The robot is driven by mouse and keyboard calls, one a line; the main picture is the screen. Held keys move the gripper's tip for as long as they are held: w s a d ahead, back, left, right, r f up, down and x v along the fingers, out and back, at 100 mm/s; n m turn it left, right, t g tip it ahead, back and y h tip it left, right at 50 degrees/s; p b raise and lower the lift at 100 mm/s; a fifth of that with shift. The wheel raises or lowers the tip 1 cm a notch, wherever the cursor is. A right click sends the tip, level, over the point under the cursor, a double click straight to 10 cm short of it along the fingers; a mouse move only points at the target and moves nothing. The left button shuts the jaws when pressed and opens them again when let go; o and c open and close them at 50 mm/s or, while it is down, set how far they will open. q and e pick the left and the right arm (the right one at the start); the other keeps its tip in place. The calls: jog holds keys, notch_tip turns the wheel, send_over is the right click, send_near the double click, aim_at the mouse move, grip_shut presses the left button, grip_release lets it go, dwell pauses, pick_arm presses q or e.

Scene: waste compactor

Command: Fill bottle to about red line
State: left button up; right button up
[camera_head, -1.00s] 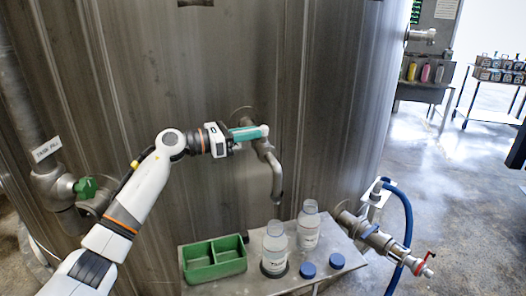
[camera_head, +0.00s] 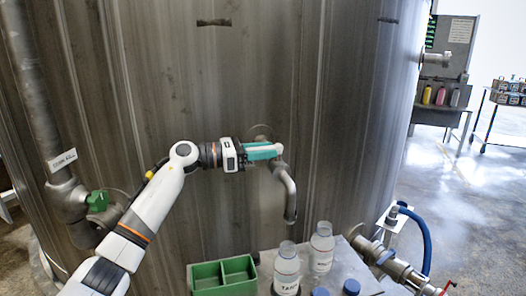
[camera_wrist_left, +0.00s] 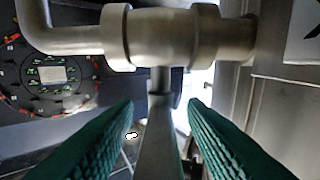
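My left gripper (camera_head: 278,150) is at the tap on the tank wall, above the curved metal spout (camera_head: 290,200). In the left wrist view its two green fingers (camera_wrist_left: 160,103) are open, on either side of the tap's metal lever (camera_wrist_left: 159,130), with gaps visible near the tips. The metal valve body (camera_wrist_left: 165,38) lies just beyond. A clear bottle (camera_head: 287,266) with a white label stands upright, its open mouth below the spout's end. A second clear bottle (camera_head: 322,248) stands behind it to the right. I cannot make out a red line or liquid level. My right gripper is not in view.
A green two-compartment tray (camera_head: 222,277) sits left of the bottles on the metal stand. Two blue caps, one here (camera_head: 352,286), lie in front. A pipe with a red-handled valve (camera_head: 447,286) and blue hose (camera_head: 425,235) are at right. A green valve handle (camera_head: 97,201) is at left.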

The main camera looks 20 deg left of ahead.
aim_at(263, 147)
pick_arm(q)
notch_tip(263, 147, up, 10)
jog(key=shift+r, duration=0.1)
dwell(0.5)
dwell(1.2)
